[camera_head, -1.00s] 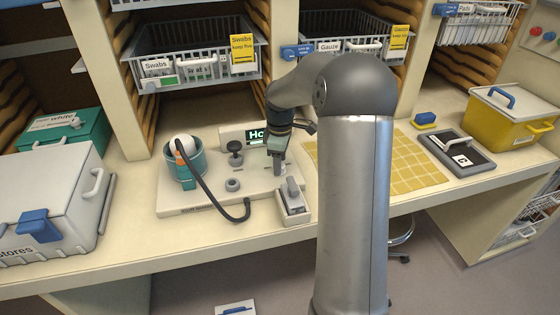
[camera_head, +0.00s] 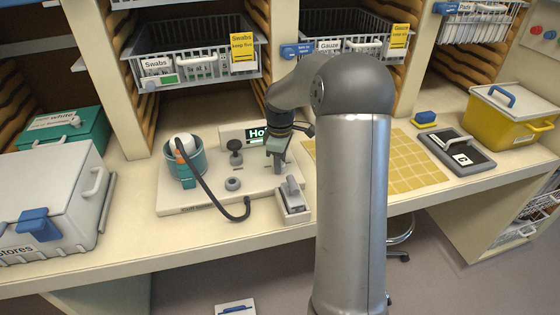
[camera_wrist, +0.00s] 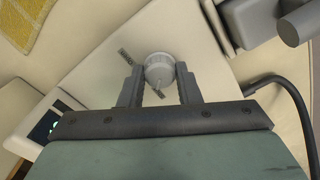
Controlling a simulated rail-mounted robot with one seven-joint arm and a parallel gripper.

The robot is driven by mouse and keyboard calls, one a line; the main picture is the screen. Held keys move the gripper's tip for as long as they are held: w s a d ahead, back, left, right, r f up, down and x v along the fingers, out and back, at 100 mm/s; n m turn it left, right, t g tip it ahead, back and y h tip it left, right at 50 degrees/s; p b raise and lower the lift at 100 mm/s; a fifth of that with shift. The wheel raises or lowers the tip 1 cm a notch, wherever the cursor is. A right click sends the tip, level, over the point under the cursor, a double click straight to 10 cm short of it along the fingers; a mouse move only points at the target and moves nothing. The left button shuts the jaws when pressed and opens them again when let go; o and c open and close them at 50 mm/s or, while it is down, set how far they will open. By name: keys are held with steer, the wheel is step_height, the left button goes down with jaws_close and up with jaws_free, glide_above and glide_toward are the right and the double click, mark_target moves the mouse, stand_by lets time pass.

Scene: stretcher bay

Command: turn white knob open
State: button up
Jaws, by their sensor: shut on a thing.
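The white knob (camera_wrist: 159,72) shows in the wrist view, a round white cap standing on the pale panel (camera_wrist: 95,75). My gripper (camera_wrist: 159,86) has one finger on each side of the knob and is shut on it. A small dark mark lies on the panel on either side of the knob. In the head view my gripper (camera_head: 278,165) points down onto the right part of the panel (camera_head: 205,202), and the knob is hidden behind the fingers there.
A teal pot (camera_head: 186,163) with a white ball and a dark hose stands left on the panel. A dark knob (camera_head: 235,153), a small display (camera_head: 256,135) and a grey switch box (camera_head: 292,200) are close to my gripper. A yellow grid mat (camera_head: 420,165) lies right.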

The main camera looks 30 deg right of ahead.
steer(key=m, duration=0.3)
steer(key=shift+m+b, duration=0.4)
steer(key=m, duration=0.4)
steer(key=shift+m+b, duration=0.3)
steer(key=m, duration=0.4)
steer(key=shift+m, duration=2.4)
steer(key=o, duration=1)
step_height(320, 180, up, 18)
steer(key=shift+f+b, duration=0.25)
steer(key=shift+b, duration=0.1)
